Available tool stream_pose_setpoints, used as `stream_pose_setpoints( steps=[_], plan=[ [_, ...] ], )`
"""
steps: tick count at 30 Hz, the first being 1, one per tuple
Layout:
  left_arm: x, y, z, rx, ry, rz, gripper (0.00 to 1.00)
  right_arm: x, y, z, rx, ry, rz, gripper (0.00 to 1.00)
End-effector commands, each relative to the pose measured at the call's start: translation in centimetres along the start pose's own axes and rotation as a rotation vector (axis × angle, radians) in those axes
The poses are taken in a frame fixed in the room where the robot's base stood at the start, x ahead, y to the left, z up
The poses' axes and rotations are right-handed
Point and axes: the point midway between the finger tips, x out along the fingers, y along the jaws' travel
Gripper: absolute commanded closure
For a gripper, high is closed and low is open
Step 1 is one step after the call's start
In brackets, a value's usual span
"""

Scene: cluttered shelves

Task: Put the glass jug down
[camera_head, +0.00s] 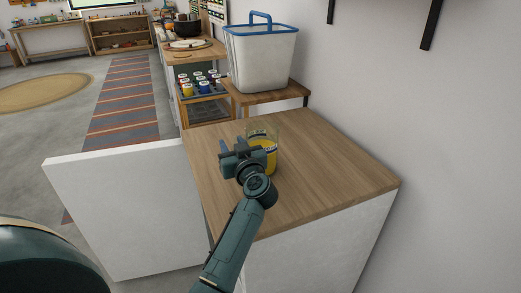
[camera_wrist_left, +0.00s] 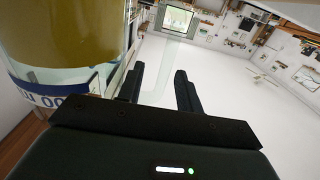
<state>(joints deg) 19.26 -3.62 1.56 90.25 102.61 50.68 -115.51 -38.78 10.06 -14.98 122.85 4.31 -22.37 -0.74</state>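The glass jug (camera_head: 264,150), with yellow liquid in it, stands upright on the wooden counter top (camera_head: 320,175). In the left wrist view the jug (camera_wrist_left: 65,35) fills the upper left, with a blue and white marked band below the yellow. My left gripper (camera_head: 237,147) is just left of the jug. In the wrist view its two fingers (camera_wrist_left: 160,75) are apart. A pale, see-through strip, seemingly the jug's handle (camera_wrist_left: 165,70), shows between them. Contact with the fingers cannot be made out. My right gripper is not in view.
The counter is bare right and front of the jug. A white panel (camera_head: 120,205) stands left. The wall (camera_head: 440,130) bounds the right.

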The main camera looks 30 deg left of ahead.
Motion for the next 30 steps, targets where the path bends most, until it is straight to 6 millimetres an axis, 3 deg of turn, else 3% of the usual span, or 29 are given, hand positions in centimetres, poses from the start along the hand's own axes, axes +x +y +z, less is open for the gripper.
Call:
stream_pose_setpoints(
  steps=[5,18,30],
  plan=[
    [0.01,-0.01,-0.08,-0.001,0.000,0.000,0.65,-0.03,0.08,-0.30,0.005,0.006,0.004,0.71],
    [-0.01,0.02,-0.05,-0.001,0.000,0.000,1.00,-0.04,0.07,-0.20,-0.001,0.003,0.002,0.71],
    [-0.02,0.02,-0.04,-0.001,0.000,0.000,1.00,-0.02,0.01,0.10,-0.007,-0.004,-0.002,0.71]
  ],
)
